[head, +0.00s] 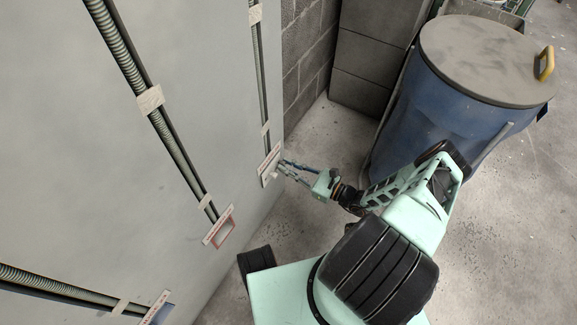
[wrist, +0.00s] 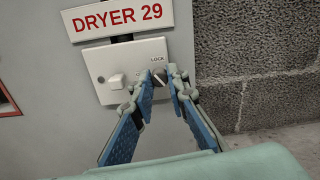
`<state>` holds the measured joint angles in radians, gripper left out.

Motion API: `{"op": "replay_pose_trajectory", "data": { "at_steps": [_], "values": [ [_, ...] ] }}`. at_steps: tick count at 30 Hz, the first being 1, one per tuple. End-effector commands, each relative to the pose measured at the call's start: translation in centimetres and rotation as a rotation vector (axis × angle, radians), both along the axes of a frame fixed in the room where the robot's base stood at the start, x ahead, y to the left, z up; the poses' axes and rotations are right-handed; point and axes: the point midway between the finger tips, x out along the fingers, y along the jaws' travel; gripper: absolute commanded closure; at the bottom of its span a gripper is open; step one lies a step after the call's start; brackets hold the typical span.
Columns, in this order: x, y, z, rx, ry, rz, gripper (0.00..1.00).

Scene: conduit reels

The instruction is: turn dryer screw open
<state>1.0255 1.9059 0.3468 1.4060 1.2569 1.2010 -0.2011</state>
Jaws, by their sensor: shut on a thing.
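A white plate (wrist: 105,72) is fixed to the grey wall under a red-lettered sign, DRYER 29 (wrist: 118,18). The plate carries a white knob (wrist: 117,82) on its left and the word LOCK at its upper right. Just below LOCK is the small screw (wrist: 158,72), mostly hidden by the fingertips. My gripper (wrist: 164,78) has its blue-padded fingers closed in at the tips on the screw. In the head view, my gripper (head: 282,168) reaches left to the wall, at the plate (head: 268,168).
Conduits (head: 150,105) run along the wall to other labelled plates, one with a red frame (head: 220,230). A blue drum (head: 440,105) with a grey lid stands right of my arm. A block wall (wrist: 260,75) lies right of the plate. Concrete floor (head: 320,135) shows below.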

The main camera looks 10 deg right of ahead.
Motion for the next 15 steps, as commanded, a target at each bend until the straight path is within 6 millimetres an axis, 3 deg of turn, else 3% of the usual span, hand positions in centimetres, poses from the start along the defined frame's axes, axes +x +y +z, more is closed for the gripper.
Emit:
{"op": "replay_pose_trajectory", "data": {
  "at_steps": [15],
  "values": [
    [0.06,-0.07,0.06,-0.345,-0.346,-0.003,1.0]
  ]
}}
